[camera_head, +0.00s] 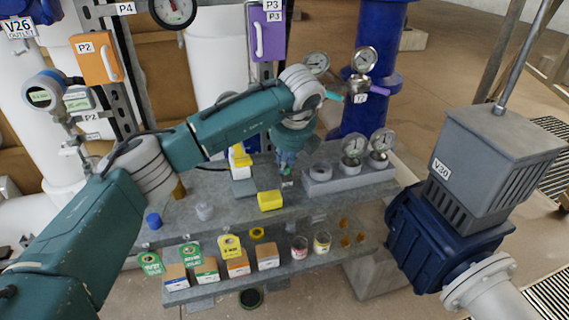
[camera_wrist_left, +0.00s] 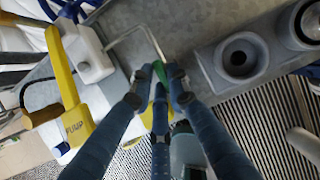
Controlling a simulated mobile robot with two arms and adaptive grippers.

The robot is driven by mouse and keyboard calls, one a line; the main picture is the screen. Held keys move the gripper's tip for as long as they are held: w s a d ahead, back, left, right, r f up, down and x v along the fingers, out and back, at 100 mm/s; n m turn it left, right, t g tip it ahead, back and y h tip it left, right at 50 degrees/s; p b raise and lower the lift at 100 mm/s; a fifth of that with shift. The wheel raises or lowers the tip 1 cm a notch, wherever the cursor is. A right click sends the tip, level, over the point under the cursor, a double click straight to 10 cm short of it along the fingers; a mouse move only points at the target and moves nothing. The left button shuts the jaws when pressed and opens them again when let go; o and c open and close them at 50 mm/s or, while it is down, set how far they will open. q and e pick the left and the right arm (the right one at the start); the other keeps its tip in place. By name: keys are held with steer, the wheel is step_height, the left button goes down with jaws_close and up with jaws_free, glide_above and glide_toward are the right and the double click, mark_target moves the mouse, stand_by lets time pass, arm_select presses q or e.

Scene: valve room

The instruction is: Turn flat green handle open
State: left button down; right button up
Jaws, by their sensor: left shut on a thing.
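A small flat teal-green handle (camera_head: 334,97) sticks out to the left of the metal fitting labelled Y2 or V2 on the blue pipe. A purple handle (camera_head: 383,94) is on its right side. My left gripper (camera_head: 287,181) is low over the grey shelf, below and left of that handle and apart from it. In the wrist view my left gripper (camera_wrist_left: 158,82) is shut on a small green piece (camera_wrist_left: 159,70). A thin bent metal rod (camera_wrist_left: 138,32) shows beside it; I cannot tell whether they are joined. My right gripper is not in view.
The grey shelf (camera_head: 230,212) holds a yellow block (camera_head: 270,200), a gauge block (camera_head: 350,180) and several small boxes and cups. A grey-and-blue actuator labelled V30 (camera_head: 480,165) stands at right. Floor is clear behind.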

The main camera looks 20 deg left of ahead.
arm_select(q)
steer(key=shift+r, duration=0.1)
stand_by(0.3)
steer(key=c, duration=1.7)
jaws_free()
steer(key=shift+o, duration=0.2)
steer(key=v, duration=1.2)
